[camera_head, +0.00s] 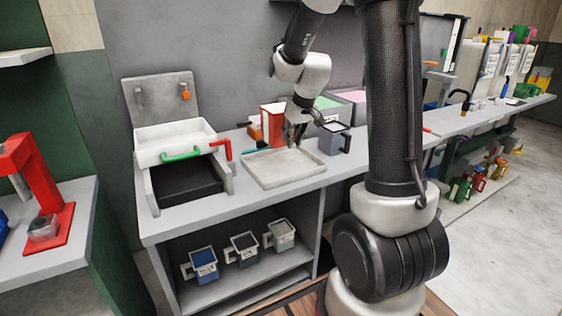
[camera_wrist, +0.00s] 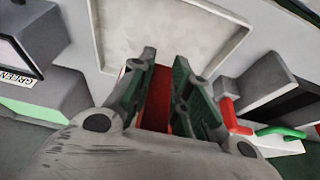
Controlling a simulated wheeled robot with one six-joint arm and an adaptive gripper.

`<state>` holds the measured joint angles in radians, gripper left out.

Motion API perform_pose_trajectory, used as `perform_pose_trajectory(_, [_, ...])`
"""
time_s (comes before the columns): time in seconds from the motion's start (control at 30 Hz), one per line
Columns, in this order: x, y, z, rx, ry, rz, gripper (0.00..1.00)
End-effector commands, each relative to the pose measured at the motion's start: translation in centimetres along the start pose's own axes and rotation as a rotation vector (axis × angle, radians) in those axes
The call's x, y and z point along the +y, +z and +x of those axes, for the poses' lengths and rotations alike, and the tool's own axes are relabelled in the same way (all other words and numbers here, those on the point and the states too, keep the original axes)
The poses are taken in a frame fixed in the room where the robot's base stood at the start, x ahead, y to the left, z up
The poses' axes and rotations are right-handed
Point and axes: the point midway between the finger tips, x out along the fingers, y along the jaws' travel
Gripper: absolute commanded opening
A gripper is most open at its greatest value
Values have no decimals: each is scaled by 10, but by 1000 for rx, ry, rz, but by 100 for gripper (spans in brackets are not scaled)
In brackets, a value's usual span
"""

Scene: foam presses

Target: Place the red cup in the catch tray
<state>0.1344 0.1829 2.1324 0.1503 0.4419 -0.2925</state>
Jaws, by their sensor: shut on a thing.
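The red cup (camera_head: 272,121) is upright behind the catch tray, with a pale inside showing at its top. My gripper (camera_head: 294,136) is at its right side, pointing down. In the wrist view, my gripper (camera_wrist: 160,95) is shut on a narrow red part of the cup (camera_wrist: 157,100); the fingers hide most of it. The catch tray (camera_head: 262,180) is a shallow pale grey tray with a low rim on the counter. It looks empty, and it also shows in the wrist view (camera_wrist: 175,30). I cannot tell whether the cup touches the counter.
A grey cup (camera_head: 333,138) stands right of the tray. Left are a press with a green handle (camera_head: 181,154) and a red lever (camera_head: 222,148). Bins with green (camera_head: 325,102) and pink (camera_head: 352,96) contents stand behind. Several cups (camera_head: 244,246) sit on the lower shelf.

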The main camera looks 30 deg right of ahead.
Motion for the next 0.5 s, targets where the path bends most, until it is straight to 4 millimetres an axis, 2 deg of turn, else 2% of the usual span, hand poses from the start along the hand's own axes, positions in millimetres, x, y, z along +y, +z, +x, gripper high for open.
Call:
perform_pose_trajectory(0.1, [0,11,24,-6,-1,2,0])
perform_pose_trajectory(0.2, [0,17,39,-4,0,2,0])
perform_pose_trajectory(0.37, [0,21,51,-1,0,1,0])
perform_pose_trajectory(0.5, [0,30,69,-4,-1,2,0])
